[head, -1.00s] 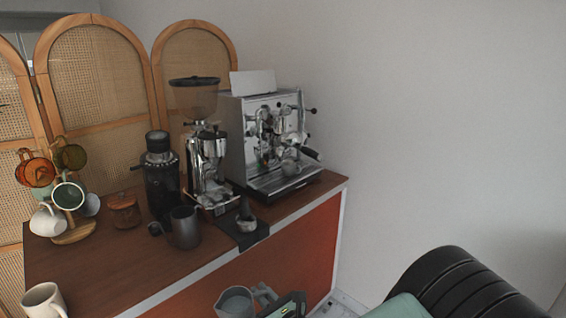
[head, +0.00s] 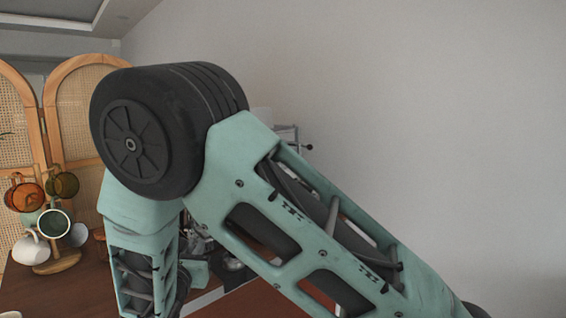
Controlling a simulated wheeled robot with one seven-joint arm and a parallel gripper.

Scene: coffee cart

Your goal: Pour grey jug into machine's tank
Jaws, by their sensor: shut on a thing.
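My own raised arm fills the middle of the head view and covers most of the coffee machine. Only a little of the machine (head: 291,130) shows, a piece of its right side with a knob, just past the upper edge of my arm. Its tank opening cannot be seen. The grey jug cannot be made out in this view. My gripper is also hidden, behind my arm or out of the picture, so its place relative to the machine cannot be told.
A mug tree (head: 52,262) with several mugs stands on the wooden counter (head: 60,292) at the left. Rattan screens (head: 85,120) stand behind it. A plain wall (head: 450,130) fills the right. The grinder is mostly hidden by my arm.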

